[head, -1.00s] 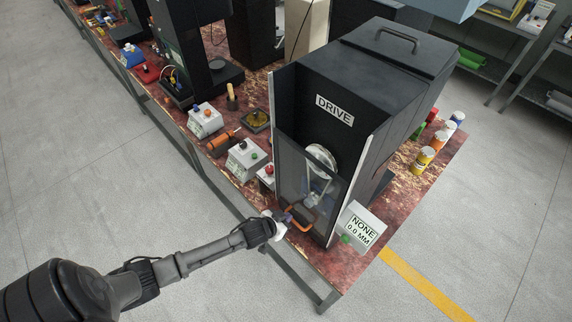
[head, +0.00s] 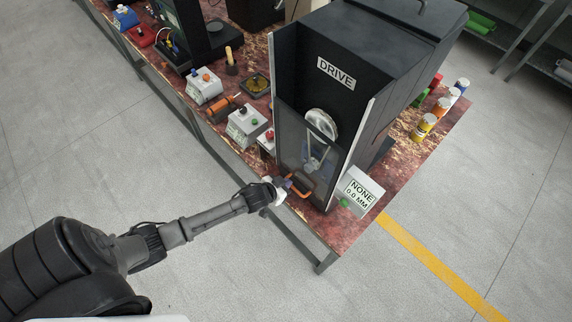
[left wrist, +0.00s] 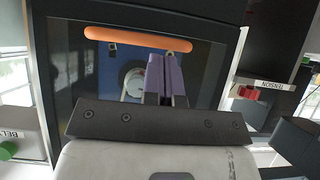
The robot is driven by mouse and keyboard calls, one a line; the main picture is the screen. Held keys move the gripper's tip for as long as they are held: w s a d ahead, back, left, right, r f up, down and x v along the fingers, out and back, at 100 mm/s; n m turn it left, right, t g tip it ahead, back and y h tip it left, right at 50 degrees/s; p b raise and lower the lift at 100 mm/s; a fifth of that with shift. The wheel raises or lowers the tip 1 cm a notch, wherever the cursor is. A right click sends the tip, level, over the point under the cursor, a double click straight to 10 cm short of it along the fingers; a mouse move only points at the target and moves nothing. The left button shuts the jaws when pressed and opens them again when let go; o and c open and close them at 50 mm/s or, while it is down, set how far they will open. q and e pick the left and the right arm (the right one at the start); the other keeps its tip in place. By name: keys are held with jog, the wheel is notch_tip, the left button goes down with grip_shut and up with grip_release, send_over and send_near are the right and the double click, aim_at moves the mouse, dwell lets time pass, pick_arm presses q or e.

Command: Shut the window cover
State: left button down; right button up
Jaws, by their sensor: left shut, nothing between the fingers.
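The window cover (head: 292,149) is a dark see-through pane low on the front of the black machine marked DRIVE. The opening above it is uncovered. Its orange handle (head: 304,193) is near the pane's lower edge and also shows as a bar across the top of the left wrist view (left wrist: 138,36). My left gripper (head: 287,184) is at the handle's left end in the head view. Its purple fingers (left wrist: 167,75) are shut and empty, just below the bar in the wrist view; I cannot tell whether they touch it. My right gripper is not in view.
A silver wheel (head: 322,124) shows behind and above the pane. A NONE 0.0 MM box (head: 361,191) stands right of the machine. Grey control boxes (head: 247,123) stand to its left on the red-brown bench. The floor in front is clear.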

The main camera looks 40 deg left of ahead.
pick_arm(q)
jog(key=w+r+p+v, duration=0.1)
jog(key=p+v, duration=0.1)
jog(key=v, duration=1)
jog(key=shift+r+p, duration=0.25)
jog(key=shift+p, duration=0.05)
